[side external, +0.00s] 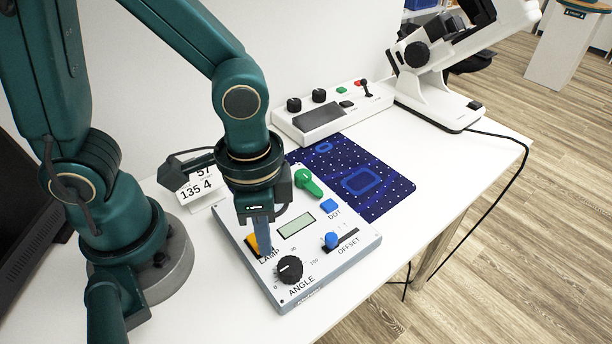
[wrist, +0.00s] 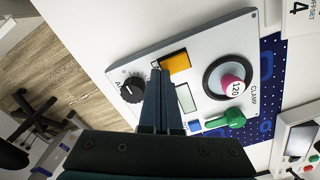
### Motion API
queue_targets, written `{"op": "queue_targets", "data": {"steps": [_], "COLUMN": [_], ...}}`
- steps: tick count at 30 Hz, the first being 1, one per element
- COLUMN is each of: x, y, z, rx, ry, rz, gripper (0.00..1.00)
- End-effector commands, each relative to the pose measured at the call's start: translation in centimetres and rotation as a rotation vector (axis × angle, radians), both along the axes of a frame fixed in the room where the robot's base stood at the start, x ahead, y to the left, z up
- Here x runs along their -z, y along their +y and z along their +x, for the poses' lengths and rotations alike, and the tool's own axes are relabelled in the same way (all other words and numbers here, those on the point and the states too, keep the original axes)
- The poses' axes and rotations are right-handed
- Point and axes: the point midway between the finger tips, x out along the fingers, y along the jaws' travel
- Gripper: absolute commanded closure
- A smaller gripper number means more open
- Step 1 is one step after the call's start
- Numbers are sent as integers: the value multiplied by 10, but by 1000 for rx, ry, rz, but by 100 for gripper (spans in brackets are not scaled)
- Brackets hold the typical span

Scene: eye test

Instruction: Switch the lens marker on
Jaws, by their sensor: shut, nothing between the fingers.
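The lens marker (side external: 350,258) is a pale box on the white table. On its top are a yellow LAMP switch (side external: 252,242), a black ANGLE knob (side external: 289,269), a blue OFFSET slider (side external: 331,240), a blue DOT button (side external: 329,206) and a green lever (side external: 308,183). Its small display (side external: 296,225) shows no readable figures. My gripper (side external: 264,253) is shut and empty, pointing down over the LAMP side. In the wrist view my fingertips (wrist: 160,73) appear beside the yellow switch (wrist: 176,62); touching or apart I cannot tell. A round black holder (wrist: 211,78) shows there too.
A dark blue dotted mat (side external: 395,195) lies behind the marker. A white control box (side external: 335,122) and a white instrument (side external: 425,100) with a cable stand at the back. A number card (side external: 197,190) stands left of the marker. The table's right front is clear.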

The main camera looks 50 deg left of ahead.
Motion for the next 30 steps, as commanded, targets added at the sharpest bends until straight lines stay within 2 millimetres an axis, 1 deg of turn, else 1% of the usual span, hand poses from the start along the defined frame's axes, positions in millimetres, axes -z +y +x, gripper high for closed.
{"op": "queue_targets", "data": {"steps": [7,11,30], "x": [4,0,-48], "y": [0,0,0], "z": [-1,0,1], "rx": [0,0,0], "ry": [3,-1,-3], "rz": [1,0,-1], "gripper": [100,100,100]}}
